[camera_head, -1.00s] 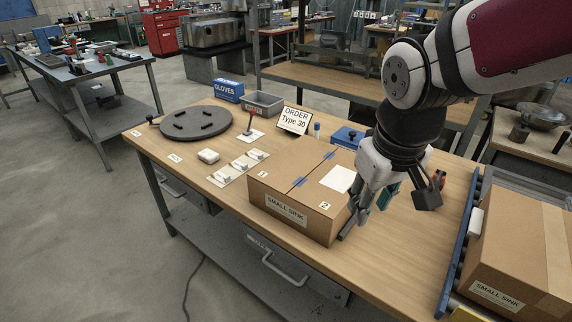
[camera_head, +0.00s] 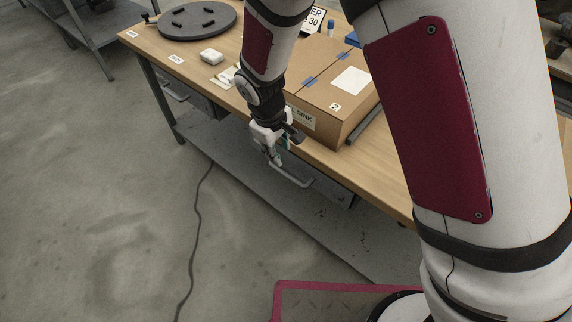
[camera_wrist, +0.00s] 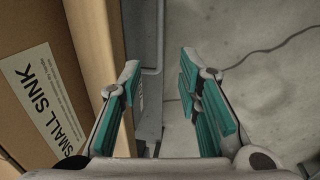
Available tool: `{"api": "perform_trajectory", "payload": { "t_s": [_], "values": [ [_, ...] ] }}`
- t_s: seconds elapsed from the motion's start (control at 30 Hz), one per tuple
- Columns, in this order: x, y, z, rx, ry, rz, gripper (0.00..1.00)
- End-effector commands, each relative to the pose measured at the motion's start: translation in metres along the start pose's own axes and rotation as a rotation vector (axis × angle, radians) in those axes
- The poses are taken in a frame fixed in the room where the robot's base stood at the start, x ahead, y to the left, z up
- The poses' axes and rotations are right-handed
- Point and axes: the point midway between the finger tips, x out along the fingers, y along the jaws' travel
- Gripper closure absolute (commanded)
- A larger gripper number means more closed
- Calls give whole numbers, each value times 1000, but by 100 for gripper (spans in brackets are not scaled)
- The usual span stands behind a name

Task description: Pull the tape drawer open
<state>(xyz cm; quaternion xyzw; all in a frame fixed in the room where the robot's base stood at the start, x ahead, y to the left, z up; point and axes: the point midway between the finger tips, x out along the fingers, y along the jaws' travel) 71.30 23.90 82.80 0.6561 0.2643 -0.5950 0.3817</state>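A grey drawer (camera_head: 342,196) hangs under the front of the wooden workbench, below the sink box. Its pale bar handle (camera_head: 300,183) shows just below and right of my gripper (camera_head: 277,163). A second drawer (camera_head: 207,102) with a handle sits farther left. I cannot read either drawer's label, so I cannot tell which is the tape drawer. My gripper hangs pointing down in front of the bench edge. In the wrist view my gripper (camera_wrist: 163,68) has its teal-padded fingers apart, with the grey drawer front (camera_wrist: 149,92) near the left finger. Nothing is visibly gripped.
A cardboard box (camera_head: 318,88) marked SMALL SINK stands on the bench (camera_head: 375,170) beside my arm. A round dark turntable (camera_head: 197,20) and small white parts lie to its left. A lower shelf (camera_head: 255,180) runs underneath.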

Motion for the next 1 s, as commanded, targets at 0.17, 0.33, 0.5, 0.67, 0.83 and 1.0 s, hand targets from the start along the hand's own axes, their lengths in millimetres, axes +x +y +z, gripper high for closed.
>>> {"api": "perform_trajectory", "payload": {
  "t_s": [0.17, 0.33, 0.5, 0.67, 0.83, 1.0],
  "values": [
    [28, 0, 2, 1, -5, -1, 69],
    [62, 0, 2, 2, -6, -1, 69],
    [94, 1, 2, 3, -4, -1, 69],
    [116, 1, 2, 3, -4, -1, 69],
    [128, 1, 1, 3, -1, 0, 69],
    [130, 1, 1, 3, 0, 0, 69]
  ]
}}
